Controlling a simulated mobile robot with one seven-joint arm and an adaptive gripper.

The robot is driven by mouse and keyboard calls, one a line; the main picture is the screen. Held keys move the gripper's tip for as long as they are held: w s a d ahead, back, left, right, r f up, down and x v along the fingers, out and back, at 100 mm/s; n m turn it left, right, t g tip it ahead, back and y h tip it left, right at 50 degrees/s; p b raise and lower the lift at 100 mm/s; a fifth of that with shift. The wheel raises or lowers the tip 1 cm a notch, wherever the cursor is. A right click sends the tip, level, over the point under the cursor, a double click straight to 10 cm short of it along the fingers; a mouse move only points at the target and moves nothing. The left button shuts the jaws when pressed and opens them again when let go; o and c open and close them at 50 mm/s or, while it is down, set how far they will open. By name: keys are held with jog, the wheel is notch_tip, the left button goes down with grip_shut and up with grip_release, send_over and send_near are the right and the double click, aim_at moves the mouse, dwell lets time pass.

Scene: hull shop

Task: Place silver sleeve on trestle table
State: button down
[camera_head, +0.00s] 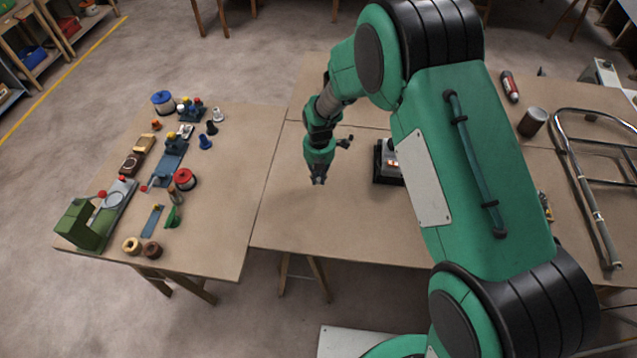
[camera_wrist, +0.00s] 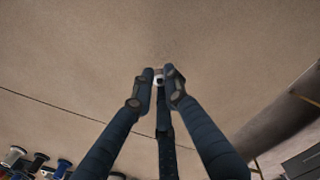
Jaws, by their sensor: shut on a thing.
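My gripper (camera_head: 319,181) hangs pointing down over the middle trestle table (camera_head: 305,228). In the wrist view the gripper's fingers (camera_wrist: 160,81) are closed on a small silver sleeve (camera_wrist: 159,77), whose pale rim and dark bore show between the fingertips. Most of the sleeve is hidden by the fingers. The brown tabletop (camera_wrist: 165,30) fills the wrist view beyond the fingertips. I cannot tell whether the sleeve touches it.
A dark device with a small orange light (camera_head: 388,163) stands right of my gripper. The left table (camera_head: 232,170) carries spools, blocks and a green machine (camera_head: 84,225). A tubular frame (camera_head: 590,200) lies at the right. The tabletop in front of my gripper is clear.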

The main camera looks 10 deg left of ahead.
aim_at(318, 179)
jog(key=shift+f+b, duration=0.4)
jog(key=shift+f, duration=1.35)
jog(key=c, duration=1.8)
grip_release()
jog(key=shift+f, duration=0.1)
jog(key=shift+o, duration=0.3)
notch_tip(318, 179, up, 12)
jog(key=shift+d+r+p, duration=0.1)
jog(key=shift+r+p, duration=0.05)
jog(key=shift+p, duration=0.9)
